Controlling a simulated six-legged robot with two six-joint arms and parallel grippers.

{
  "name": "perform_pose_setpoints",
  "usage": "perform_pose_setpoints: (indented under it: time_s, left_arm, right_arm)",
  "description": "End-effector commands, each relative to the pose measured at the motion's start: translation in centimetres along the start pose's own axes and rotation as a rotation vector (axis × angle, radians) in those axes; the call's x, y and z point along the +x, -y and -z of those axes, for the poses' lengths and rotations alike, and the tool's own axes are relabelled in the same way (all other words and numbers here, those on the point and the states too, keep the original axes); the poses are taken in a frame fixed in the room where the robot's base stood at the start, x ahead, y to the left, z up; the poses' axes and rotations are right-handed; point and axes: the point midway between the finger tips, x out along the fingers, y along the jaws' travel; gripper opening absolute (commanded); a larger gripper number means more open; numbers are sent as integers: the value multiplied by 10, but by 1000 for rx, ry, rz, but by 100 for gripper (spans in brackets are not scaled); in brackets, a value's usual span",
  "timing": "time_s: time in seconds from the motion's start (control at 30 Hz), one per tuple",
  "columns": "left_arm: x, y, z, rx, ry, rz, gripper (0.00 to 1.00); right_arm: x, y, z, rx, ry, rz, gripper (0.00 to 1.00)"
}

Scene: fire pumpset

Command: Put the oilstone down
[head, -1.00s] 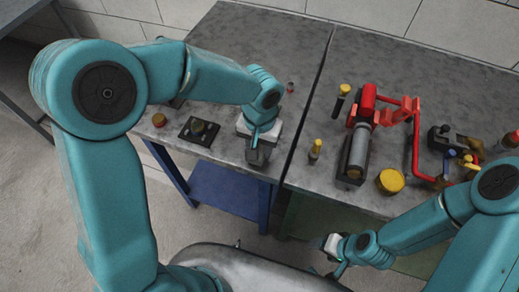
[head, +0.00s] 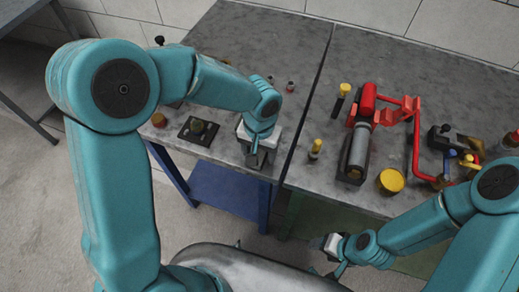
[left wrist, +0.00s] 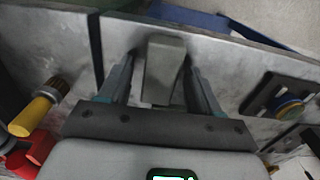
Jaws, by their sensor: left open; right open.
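The oilstone is a grey block (left wrist: 164,72) on the left grey bench top, near its front edge. In the left wrist view it lies between the fingers of my left gripper, with a visible gap on each side. My left gripper (head: 257,147) is open around it and hides most of it in the head view. My right gripper (head: 334,252) is open and empty, low in front of the right bench, away from the oilstone.
A dark plate with a round knob (head: 198,130) lies left of my left gripper. A yellow-topped tool (head: 315,149) stands to the right, across the bench seam. The red-framed pump piece (head: 360,140) and a yellow cup (head: 391,181) occupy the right bench.

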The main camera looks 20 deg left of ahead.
Motion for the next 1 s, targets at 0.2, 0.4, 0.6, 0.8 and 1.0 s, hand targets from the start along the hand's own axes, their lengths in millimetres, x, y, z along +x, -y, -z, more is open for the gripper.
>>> perform_pose_setpoints:
  time_s: [0.2, 0.4, 0.6, 0.8, 1.0]
  left_arm:
    - [-37, 0, 1, -1, -6, -2, 63]
    - [-84, 0, 1, -1, -7, -1, 63]
    - [-114, 0, 1, 0, -2, 0, 63]
    - [-123, 0, 0, 0, 0, 0, 63]
    - [-122, 0, 0, 0, 0, 0, 63]
  right_arm:
    - [-2, 1, 0, 0, 0, 0, 64]
    - [-3, 1, 0, 0, 0, 0, 64]
    - [-4, 1, 0, 0, 0, 0, 64]
    - [-4, 1, 0, 0, 0, 0, 64]
    - [-4, 1, 0, 0, 0, 0, 64]
